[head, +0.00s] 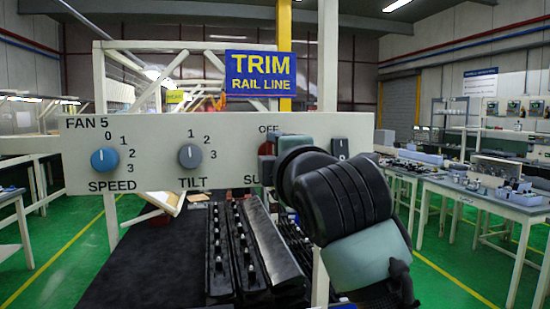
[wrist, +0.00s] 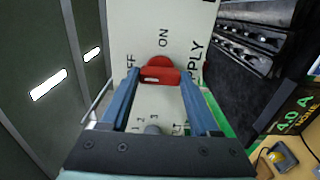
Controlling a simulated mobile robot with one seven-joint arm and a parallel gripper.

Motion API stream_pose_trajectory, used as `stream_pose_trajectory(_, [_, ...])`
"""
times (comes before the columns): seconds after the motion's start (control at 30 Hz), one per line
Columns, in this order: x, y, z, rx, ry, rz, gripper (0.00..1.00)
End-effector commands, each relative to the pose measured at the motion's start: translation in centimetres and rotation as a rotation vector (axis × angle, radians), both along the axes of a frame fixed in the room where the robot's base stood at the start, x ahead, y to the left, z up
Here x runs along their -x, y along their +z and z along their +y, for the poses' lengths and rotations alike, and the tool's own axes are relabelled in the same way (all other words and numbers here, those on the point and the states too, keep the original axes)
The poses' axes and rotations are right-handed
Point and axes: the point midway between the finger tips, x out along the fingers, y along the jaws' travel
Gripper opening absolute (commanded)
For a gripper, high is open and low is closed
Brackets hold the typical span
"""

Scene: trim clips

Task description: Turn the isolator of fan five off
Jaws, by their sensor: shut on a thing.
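The fan five panel (head: 130,125) is cream, marked FAN 5. It carries a blue SPEED knob (head: 105,160) and a grey TILT knob (head: 190,155), both pointing up. The isolator, at the SUPPLY label, is mostly hidden behind my gripper (head: 266,156) in the head view. In the wrist view its red handle (wrist: 160,76) sits between the two blue fingers of my gripper (wrist: 160,82), which is shut on it. The handle bar lies across that view. OFF is at its left, partly covered, and ON is above. I cannot tell which mark it points to.
A black switch (head: 340,148) is on the panel right of my gripper. Black rails (head: 240,250) lie below the panel. A blue TRIM RAIL LINE sign (head: 260,73) is above. Workbenches (head: 490,195) with loose parts stand at right; green floor lies between.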

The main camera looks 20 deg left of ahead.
Motion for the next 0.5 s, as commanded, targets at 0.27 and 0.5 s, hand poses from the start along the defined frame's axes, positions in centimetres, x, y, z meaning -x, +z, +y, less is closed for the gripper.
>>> stream_pose_trajectory(0.27, [-0.01,-0.1,0.03,0.006,0.0,0.0,0.07])
stream_pose_trajectory(0.5, [0.0,-0.06,0.02,0.003,0.0,-0.001,0.93])
